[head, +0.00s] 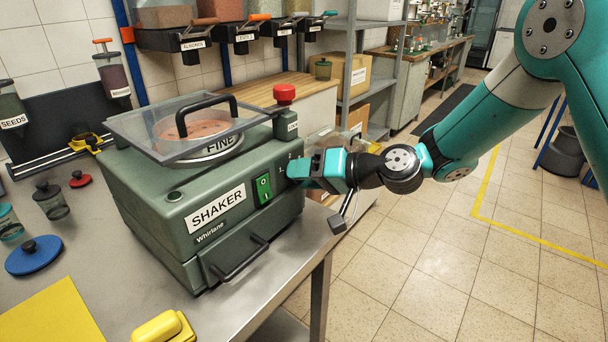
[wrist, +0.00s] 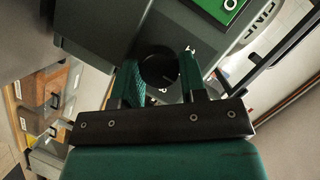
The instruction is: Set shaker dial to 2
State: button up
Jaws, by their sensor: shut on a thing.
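The green shaker (head: 155,225) stands on the steel bench, with a SHAKER label and a green rocker switch (head: 264,188) on its front. My gripper (head: 292,168) reaches in from the right to the front panel, right of the switch, and hides the dial in the head view. In the wrist view the black round dial (wrist: 159,68) sits between the two fingers of my gripper (wrist: 158,76), which are shut on it. Small white marks show near the dial, but they are too small and partly covered to read. I cannot tell the dial's setting.
A clear lid with a black handle (head: 207,104) covers the FINE sieve (head: 212,150). A red button (head: 284,94) stands at the shaker's back right. A blue lid (head: 34,257), small jars and a yellow mat (head: 50,315) lie left.

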jog(key=shift+w, duration=0.1)
jog(key=o, duration=0.9)
jog(key=shift+d, duration=0.15)
jog(key=b+v, duration=0.1)
jog(key=v, duration=1.6)
jog(key=shift+d+r+b, duration=0.1)
jog(key=shift+b, duration=0.25)
jog(key=s+a+r+n+g+h+p, duration=0.2)
jog(key=s+r+p, duration=0.1)
jog(key=s, duration=0.2)
jog(key=s+a+r+n+g+h+p, duration=0.1)
jog(key=s+a+r+g+h+p, duration=0.15)
jog(key=s, duration=0.35)
jog(key=s+d+r+h+p, duration=0.1)
jog(key=s, duration=0.3)
jog(key=s+d+r+h+p, duration=0.1)
jog(key=s+r+h+p, duration=0.1)
jog(key=s, duration=0.1)
jog(key=s+d+r+g+h+p, duration=0.1)
jog(key=s+d+r+h+p, duration=0.1)
jog(key=s, duration=0.2)
jog(key=shift+s+r+n, duration=0.15)
jog(key=shift+s+n, duration=0.15)
jog(key=shift+n, duration=0.1)
